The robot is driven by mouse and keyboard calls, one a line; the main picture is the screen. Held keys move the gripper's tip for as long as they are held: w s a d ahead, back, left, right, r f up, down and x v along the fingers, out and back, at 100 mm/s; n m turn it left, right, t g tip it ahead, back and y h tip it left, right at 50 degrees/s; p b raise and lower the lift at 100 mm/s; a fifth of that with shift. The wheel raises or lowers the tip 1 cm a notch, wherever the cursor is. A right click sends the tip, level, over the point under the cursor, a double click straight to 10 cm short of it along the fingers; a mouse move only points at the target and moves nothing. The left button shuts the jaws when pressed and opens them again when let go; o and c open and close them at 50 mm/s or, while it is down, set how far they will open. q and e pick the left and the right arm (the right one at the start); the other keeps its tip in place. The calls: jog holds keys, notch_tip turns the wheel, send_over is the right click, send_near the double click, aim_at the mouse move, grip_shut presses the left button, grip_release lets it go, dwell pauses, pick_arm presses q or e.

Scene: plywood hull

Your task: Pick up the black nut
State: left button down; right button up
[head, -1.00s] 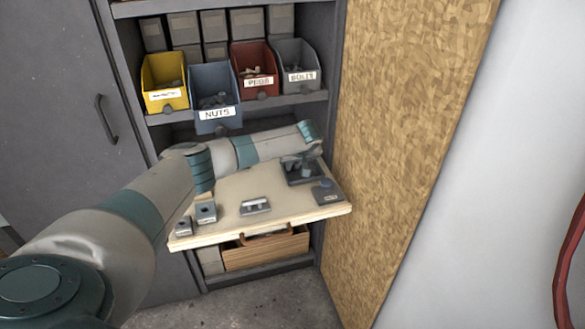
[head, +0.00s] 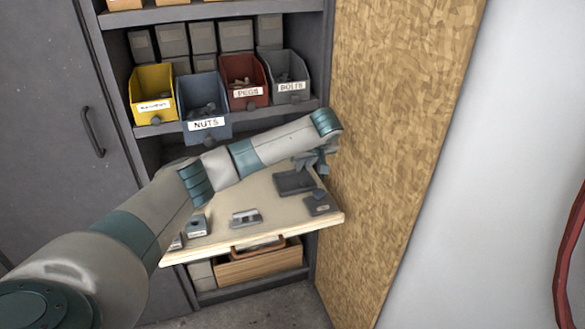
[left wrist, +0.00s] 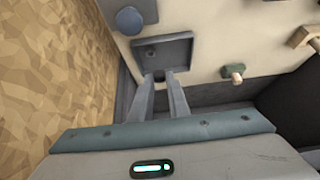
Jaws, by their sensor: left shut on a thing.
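My left gripper (head: 314,161) is at the back right of the pale board, just above a shallow dark square tray (head: 293,183). In the left wrist view its two fingers (left wrist: 160,80) are close together, shut on a small dark thing (left wrist: 158,75) at the tips. This is likely the black nut, but the fingers hide most of it. My right gripper is not in view.
A grey block with a round blue knob (head: 319,194) sits beside the tray. Grey fixtures (head: 246,217) stand along the board's front. Bins, including the blue NUTS bin (head: 205,135), line the shelf above. A chipboard panel (head: 385,150) rises close on the right.

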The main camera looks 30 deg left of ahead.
pick_arm(q)
jog(key=d+r, duration=0.2)
jog(key=d, duration=0.1)
jog(key=shift+s, duration=0.35)
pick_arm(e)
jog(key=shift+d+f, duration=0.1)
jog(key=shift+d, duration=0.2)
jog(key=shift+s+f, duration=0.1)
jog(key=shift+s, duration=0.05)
